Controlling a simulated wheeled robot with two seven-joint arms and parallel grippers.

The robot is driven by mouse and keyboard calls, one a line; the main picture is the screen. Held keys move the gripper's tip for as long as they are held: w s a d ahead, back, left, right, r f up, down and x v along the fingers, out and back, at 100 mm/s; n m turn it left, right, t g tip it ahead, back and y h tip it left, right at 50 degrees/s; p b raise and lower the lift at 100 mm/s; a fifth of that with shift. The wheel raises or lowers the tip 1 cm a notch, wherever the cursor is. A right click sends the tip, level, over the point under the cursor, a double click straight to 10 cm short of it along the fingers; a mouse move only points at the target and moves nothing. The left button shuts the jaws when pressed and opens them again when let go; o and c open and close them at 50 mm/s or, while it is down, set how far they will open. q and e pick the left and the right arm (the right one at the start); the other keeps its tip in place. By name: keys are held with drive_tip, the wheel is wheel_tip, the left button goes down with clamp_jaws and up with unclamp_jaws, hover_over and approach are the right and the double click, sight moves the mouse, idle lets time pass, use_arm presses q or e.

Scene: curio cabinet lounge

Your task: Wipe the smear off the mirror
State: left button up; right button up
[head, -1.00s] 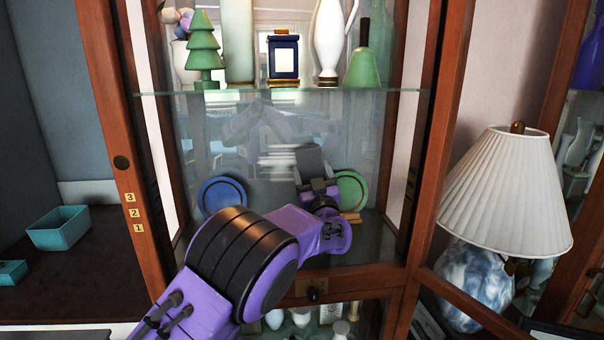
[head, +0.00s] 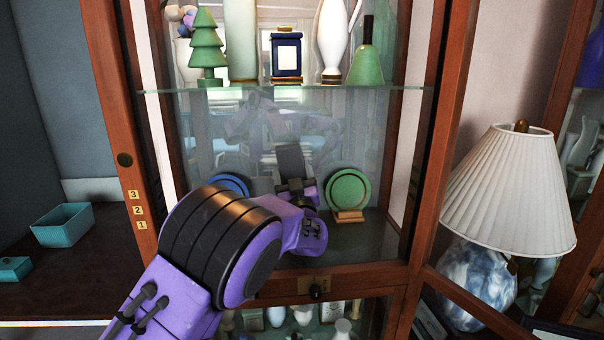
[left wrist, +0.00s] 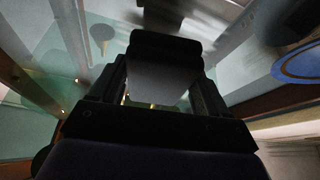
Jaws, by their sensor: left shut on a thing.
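The mirror (head: 352,130) is the back of the cabinet's middle compartment, behind a green plate and a blue plate, and it reflects my arm. My left gripper (head: 296,186) is inside this compartment, in front of the mirror. It is shut on a dark grey flat pad (head: 291,162), which stands up from the fingers. The pad also shows between the fingers in the left wrist view (left wrist: 163,82). I cannot tell whether the pad touches the mirror. I cannot make out a clear smear; the pad and arm hide part of the glass. My right gripper is not in view.
The green plate (head: 348,187) on its stand is close right of the gripper. The blue plate (head: 236,184) is partly behind my arm. A glass shelf (head: 300,88) above carries vases, a green bell (head: 364,62) and a green tree (head: 206,50). A lamp (head: 508,190) stands right.

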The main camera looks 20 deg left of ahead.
use_arm(q)
drive_tip(key=s+a, duration=0.4)
drive_tip(key=a, duration=0.2)
drive_tip(key=shift+s+a, duration=0.35)
idle(0.4)
drive_tip(key=shift+d, duration=0.1)
drive_tip(key=shift+s+d, duration=0.5)
drive_tip(key=shift+s, duration=0.35)
drive_tip(key=shift+s+d, duration=0.5)
drive_tip(key=shift+s, duration=0.35)
drive_tip(key=shift+s+d, duration=0.5)
drive_tip(key=shift+s, duration=0.35)
drive_tip(key=s, duration=0.1)
drive_tip(key=s+d, duration=0.1)
drive_tip(key=shift+s+d+p, duration=0.3)
drive_tip(key=shift+p, duration=0.1)
